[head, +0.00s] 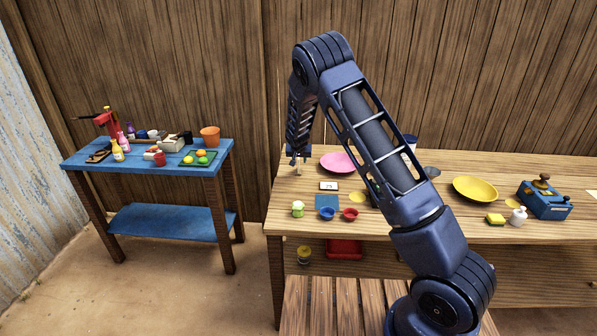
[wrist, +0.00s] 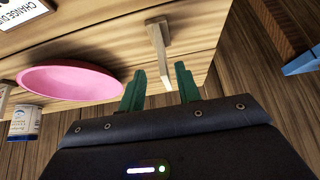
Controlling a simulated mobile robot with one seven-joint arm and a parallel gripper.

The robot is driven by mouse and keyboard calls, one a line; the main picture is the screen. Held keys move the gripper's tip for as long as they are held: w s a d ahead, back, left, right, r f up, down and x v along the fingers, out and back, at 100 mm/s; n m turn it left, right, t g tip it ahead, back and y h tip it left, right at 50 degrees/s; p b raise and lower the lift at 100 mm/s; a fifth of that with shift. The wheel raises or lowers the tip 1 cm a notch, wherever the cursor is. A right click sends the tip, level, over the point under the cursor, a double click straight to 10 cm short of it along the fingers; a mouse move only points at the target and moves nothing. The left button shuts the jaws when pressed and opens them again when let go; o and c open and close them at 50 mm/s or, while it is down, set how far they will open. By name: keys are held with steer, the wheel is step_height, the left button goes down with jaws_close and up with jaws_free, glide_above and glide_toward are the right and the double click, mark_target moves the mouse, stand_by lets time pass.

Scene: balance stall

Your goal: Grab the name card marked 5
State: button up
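No number 5 can be read in either view. In the wrist view a small wooden T-shaped piece (wrist: 160,45) stands on the table, just beyond the gap between my fingertips; no marking shows on it, and I cannot tell whether it is the name card. My gripper (wrist: 160,88) has two green fingers, spread apart with nothing between them. In the head view my gripper (head: 298,155) is low over the back left corner of the wooden table.
The wooden table (head: 285,222) also holds small cups, a yellow plate (head: 475,188) and a blue box (head: 543,203). A blue table (head: 85,162) stands left.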

steer(key=x, duration=0.5)
steer(key=shift+s+a, duration=0.2)
steer(key=shift+a, duration=0.15)
steer(key=shift+c, duration=0.2)
jaws_close()
